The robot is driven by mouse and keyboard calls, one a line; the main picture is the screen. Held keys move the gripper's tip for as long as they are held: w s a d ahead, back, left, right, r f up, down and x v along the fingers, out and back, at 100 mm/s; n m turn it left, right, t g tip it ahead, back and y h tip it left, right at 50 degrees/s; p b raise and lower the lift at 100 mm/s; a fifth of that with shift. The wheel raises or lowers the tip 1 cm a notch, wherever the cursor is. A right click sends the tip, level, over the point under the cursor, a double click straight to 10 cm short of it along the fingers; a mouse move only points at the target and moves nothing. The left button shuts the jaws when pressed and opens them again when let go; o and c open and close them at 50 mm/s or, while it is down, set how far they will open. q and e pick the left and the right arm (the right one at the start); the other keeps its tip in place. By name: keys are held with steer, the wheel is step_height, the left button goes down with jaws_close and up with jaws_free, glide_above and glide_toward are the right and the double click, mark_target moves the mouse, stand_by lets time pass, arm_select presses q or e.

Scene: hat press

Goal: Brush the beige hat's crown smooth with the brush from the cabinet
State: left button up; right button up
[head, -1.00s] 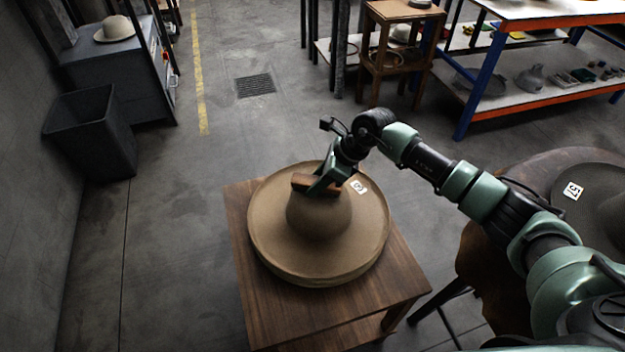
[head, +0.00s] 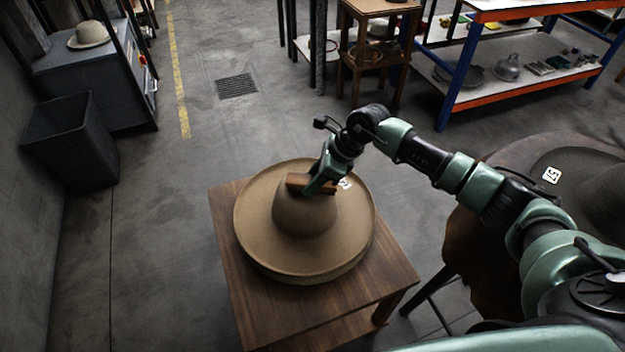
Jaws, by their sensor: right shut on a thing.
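The beige hat (head: 262,236) lies brim down on a small wooden table (head: 238,288), its rounded crown (head: 304,217) upward. A white number tag (head: 345,182) shows on the far right part of the brim, partly covered by my gripper. My right gripper (head: 314,187) is shut on a brown wooden brush (head: 297,183). The brush is at the top of the crown, on its far side; its underside is hidden, so I cannot tell how firmly it touches. My left gripper is not in the head view.
A dark hat with tag 57 (head: 583,165) lies on a round table (head: 474,232) at right. A dark bin (head: 72,140) stands at left by a grey cabinet (head: 98,75) with a pale hat (head: 89,35). A blue and orange workbench (head: 443,100) stands behind. The floor left of the table is clear.

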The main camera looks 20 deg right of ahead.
mark_target(298, 178)
steer(key=shift+w+a+f+b, duration=0.1)
steer(key=shift+w+a+b, duration=0.35)
steer(key=shift+a, duration=0.5)
steer(key=shift+w+a+b, duration=0.3)
steer(key=shift+w+a, duration=0.2)
steer(key=shift+a, duration=0.45)
steer(key=shift+d, duration=0.15)
steer(key=shift+s+d, duration=0.55)
steer(key=shift+d, duration=0.4)
steer(key=shift+s+d, duration=0.5)
steer(key=shift+d, duration=0.4)
steer(key=shift+w+a, duration=0.1)
steer(key=shift+a, duration=0.05)
steer(key=shift+w+a+b, duration=0.2)
steer(key=shift+w+a, duration=0.1)
steer(key=shift+a, duration=0.3)
steer(key=shift+w+a+b, duration=0.25)
steer(key=shift+w+a, duration=0.1)
steer(key=shift+a, duration=0.3)
steer(key=shift+w+a+b, duration=0.2)
steer(key=shift+w+a, duration=0.1)
steer(key=shift+a, duration=0.3)
steer(key=shift+d, duration=0.15)
steer(key=shift+s+d, duration=0.35)
steer(key=shift+d, duration=0.3)
steer(key=shift+s+d, duration=0.35)
steer(key=shift+d, duration=0.25)
steer(key=shift+s+d, duration=0.35)
steer(key=shift+d, duration=0.3)
